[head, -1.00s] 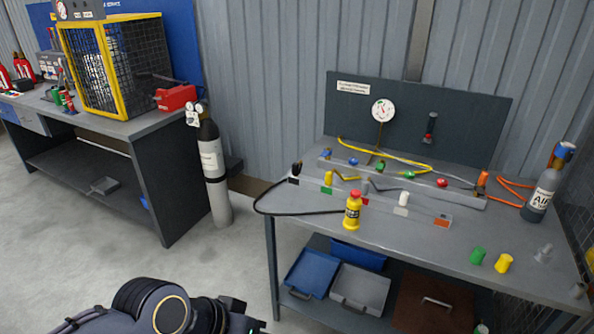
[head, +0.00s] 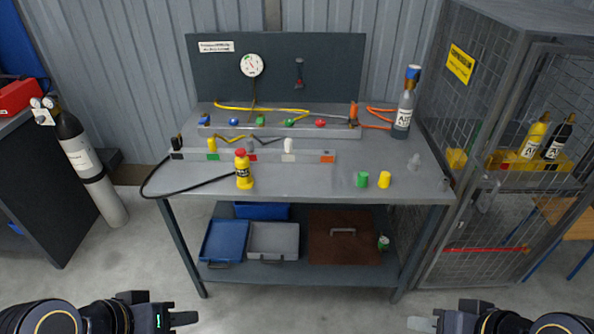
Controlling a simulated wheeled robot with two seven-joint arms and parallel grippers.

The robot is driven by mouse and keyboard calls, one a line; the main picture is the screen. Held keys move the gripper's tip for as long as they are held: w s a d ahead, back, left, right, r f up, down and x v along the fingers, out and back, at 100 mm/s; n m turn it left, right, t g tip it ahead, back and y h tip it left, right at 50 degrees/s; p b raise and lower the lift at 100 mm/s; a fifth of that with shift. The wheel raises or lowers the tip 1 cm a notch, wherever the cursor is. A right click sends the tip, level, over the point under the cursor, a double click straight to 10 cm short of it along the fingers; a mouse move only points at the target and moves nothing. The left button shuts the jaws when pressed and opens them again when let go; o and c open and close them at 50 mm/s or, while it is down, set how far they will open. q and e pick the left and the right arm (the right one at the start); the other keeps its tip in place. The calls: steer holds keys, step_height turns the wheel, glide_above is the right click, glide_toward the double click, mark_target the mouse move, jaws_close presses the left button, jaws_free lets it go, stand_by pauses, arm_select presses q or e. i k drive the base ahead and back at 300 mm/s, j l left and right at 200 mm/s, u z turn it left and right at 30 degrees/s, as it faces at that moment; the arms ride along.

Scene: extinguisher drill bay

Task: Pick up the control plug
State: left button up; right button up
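No plug is readably marked as the control plug. On the workbench (head: 330,188), a front rail (head: 305,156) carries a black plug (head: 177,142), a yellow plug (head: 212,145), a grey plug (head: 250,146) and a white plug (head: 289,146). My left gripper (head: 184,318) and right gripper (head: 422,323) are low in front of the bench, apart from everything. Their finger gaps cannot be made out.
A yellow bottle with a red cap (head: 244,171) stands near the front edge, beside a black hose (head: 150,187). A grey cylinder (head: 404,108) stands at the back right. A mesh cage (head: 480,130) borders the right.

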mark_target(176, 142)
steer(key=i+j, duration=0.15)
steer(key=j, duration=0.2)
steer(key=i+j, duration=0.2)
steer(key=j, duration=0.15)
steer(key=i+j, duration=0.15)
steer(key=j, duration=0.15)
steer(key=i+j+z, duration=0.1)
steer(key=j, duration=0.25)
steer(key=i+j, duration=0.4)
steer(key=j, duration=0.3)
steer(key=i+j, duration=0.2)
steer(key=j, duration=0.15)
steer(key=i+j, duration=0.15)
steer(key=j, duration=0.2)
steer(key=i+j+z, duration=0.1)
steer(key=z, duration=1.5)
steer(key=k+j, duration=0.05)
